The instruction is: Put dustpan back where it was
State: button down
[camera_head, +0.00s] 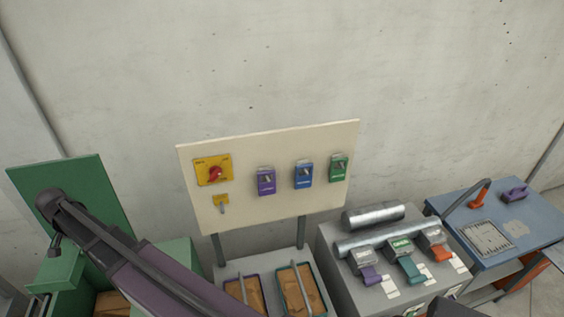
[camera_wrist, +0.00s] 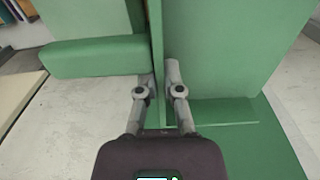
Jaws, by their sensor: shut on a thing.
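My gripper (camera_wrist: 159,78) is in the wrist view, with one finger on each side of a thin upright green piece (camera_wrist: 157,35). It is shut on this piece. I cannot tell whether the piece is the dustpan or part of the green structure around it. No separate dustpan can be clearly made out in either view. In the head view my dark arm reaches to the left, in front of a tall green panel (camera_head: 85,185); I cannot make out my fingertips there.
A cream board (camera_head: 255,215) with a red switch and coloured locks stands in the middle of the head view. A grey cabinet (camera_head: 340,277) with metal rollers and a blue table (camera_head: 535,222) stand at right. In the wrist view a green block (camera_wrist: 95,57) is close at left.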

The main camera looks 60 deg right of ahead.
notch_tip(320, 180, down, 19)
jog(key=b, duration=1.8)
jog(key=shift+a+r, duration=0.1)
jog(key=shift+a, duration=0.7)
